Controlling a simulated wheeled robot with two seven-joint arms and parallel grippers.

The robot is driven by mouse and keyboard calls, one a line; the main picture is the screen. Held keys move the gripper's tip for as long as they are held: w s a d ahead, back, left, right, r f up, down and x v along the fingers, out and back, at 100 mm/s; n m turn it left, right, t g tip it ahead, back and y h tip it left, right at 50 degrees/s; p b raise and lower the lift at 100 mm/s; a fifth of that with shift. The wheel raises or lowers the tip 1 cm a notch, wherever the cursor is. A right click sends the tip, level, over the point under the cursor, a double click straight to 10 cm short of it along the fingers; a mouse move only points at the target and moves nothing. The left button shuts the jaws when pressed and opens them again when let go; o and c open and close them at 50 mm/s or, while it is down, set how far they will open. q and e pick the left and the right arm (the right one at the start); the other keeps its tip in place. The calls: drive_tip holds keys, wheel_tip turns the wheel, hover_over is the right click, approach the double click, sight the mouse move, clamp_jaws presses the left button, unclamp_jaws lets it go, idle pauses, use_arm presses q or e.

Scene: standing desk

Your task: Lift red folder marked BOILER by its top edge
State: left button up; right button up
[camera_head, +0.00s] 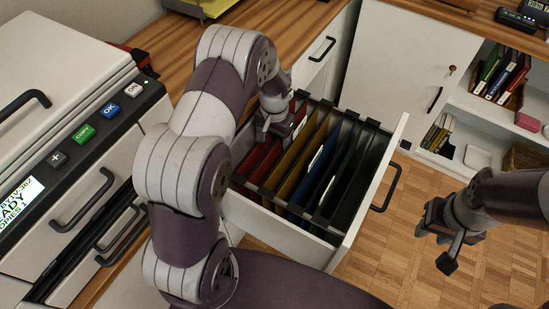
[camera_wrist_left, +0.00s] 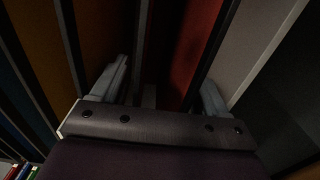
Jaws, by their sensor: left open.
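The red folder (camera_head: 257,162) hangs at the left end of the open drawer, partly hidden by my left arm. A pale label shows near its top edge, too small to read. My left gripper (camera_head: 277,128) is at the far part of the red folder, low in the drawer opening. In the left wrist view, the open left gripper (camera_wrist_left: 162,95) has one finger on each side of the red folder (camera_wrist_left: 196,42), with a gap between the fingers. My right gripper (camera_head: 440,245) hangs open and empty over the floor, right of the drawer.
The drawer (camera_head: 350,232) also holds yellow (camera_head: 292,150), blue (camera_head: 318,170) and dark green (camera_head: 352,180) folders, close beside the red one. A copier (camera_head: 75,120) stands at left. A shelf with binders (camera_head: 497,75) is at right. Floor in front of it is clear.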

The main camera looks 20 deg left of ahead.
use_arm(q)
drive_tip(key=shift+r, duration=0.1)
clamp_jaws()
wheel_tip(320, 180, up, 28)
drive_tip(key=p, duration=1.2)
wheel_tip(320, 180, up, 5)
drive_tip(key=p, duration=0.5)
